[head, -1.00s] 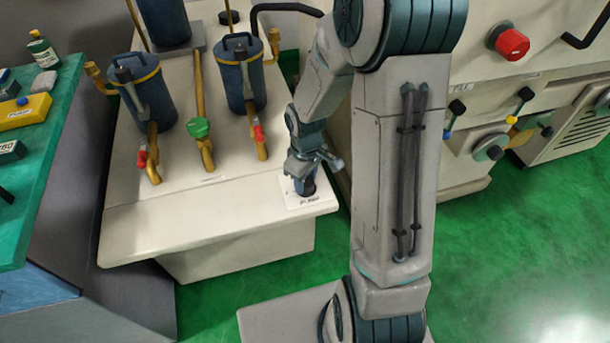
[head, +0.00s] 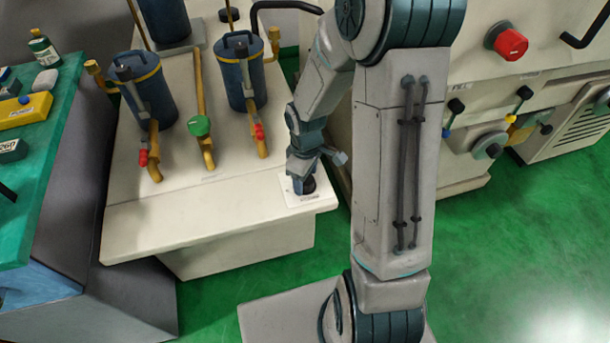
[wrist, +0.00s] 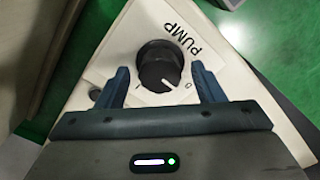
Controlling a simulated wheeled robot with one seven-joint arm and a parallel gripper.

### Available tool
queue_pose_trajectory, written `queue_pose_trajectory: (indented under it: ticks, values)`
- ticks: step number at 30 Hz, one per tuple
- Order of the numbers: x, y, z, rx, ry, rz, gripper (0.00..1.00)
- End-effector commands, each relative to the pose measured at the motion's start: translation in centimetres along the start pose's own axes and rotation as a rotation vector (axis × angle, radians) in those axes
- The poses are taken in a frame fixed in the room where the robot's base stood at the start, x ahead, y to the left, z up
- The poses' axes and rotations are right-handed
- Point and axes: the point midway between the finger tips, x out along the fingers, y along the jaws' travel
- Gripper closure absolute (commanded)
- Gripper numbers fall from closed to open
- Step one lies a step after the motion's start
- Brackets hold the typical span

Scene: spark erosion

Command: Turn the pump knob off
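The pump knob (wrist: 160,66) is a round black knob with a white pointer line, on a white plate marked PUMP, in the wrist view. The line points toward the lower right, near a small mark on the plate. My gripper (wrist: 164,80) has its two blue fingers apart, one on each side of the knob, with gaps showing between fingers and knob. In the head view my gripper (head: 302,183) is over the knob (head: 308,186) at the front right corner of the cream unit (head: 235,205), and partly hides it.
Blue canisters (head: 240,80) and brass pipes with red and green valve handles (head: 199,126) stand on the cream unit behind and left. A machine with a red knob (head: 511,44) stands right. A green-topped bench (head: 45,150) is at left.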

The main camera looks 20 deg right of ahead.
Motion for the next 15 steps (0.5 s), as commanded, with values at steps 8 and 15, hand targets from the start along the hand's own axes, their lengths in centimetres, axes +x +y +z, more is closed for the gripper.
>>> queue_pose_trajectory:
  ticks: [8, 15]
  values:
    - [-0.1, 0.0, 0.1, 0.002, -0.001, -0.001, 0.39]
    - [-2.9, 0.1, 0.0, 0.003, 0.002, 0.003, 0.39]
